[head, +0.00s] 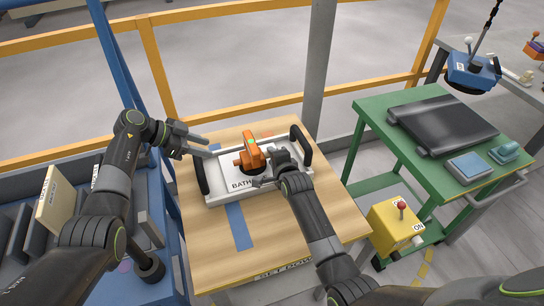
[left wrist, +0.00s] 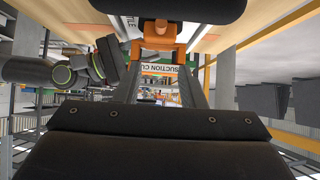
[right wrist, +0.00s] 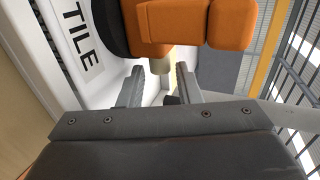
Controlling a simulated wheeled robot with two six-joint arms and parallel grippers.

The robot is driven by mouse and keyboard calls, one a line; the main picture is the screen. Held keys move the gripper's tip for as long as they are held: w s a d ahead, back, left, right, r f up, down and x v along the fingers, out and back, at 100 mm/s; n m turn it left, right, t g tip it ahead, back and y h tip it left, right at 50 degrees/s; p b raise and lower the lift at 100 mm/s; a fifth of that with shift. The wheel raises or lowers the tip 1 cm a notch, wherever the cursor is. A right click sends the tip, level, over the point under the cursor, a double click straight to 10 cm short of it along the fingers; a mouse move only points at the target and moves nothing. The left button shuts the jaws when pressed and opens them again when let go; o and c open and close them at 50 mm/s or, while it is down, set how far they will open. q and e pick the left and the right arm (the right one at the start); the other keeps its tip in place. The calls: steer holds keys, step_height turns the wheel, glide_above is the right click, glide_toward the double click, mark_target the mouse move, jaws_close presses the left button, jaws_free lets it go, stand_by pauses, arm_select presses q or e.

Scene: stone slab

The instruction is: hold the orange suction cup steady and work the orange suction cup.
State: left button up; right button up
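The orange suction cup (head: 250,155) sits on a white framed tile (head: 216,195) lettered "BATH". The tile has black handles at its left and right ends. My left gripper (head: 213,146) is open and empty, to the left of the cup and apart from it. In the left wrist view the cup (left wrist: 160,36) shows ahead of the open fingers. My right gripper (head: 262,180) is low at the cup's near right side. In the right wrist view its fingers (right wrist: 160,86) are apart, just short of the cup's orange body (right wrist: 190,22); a small tan stub lies ahead of the gap.
The tile lies on a wooden table (head: 205,255) with a blue strip. At right stand a green cart (head: 362,105) with a black slab and a yellow box (head: 395,228) with a red knob. A blue lifter (head: 472,72) hangs at top right. Yellow rails run behind.

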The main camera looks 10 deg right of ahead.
steer(key=shift+w+f, duration=0.2)
steer(key=shift+w, duration=0.3)
jaws_close()
stand_by(1.3)
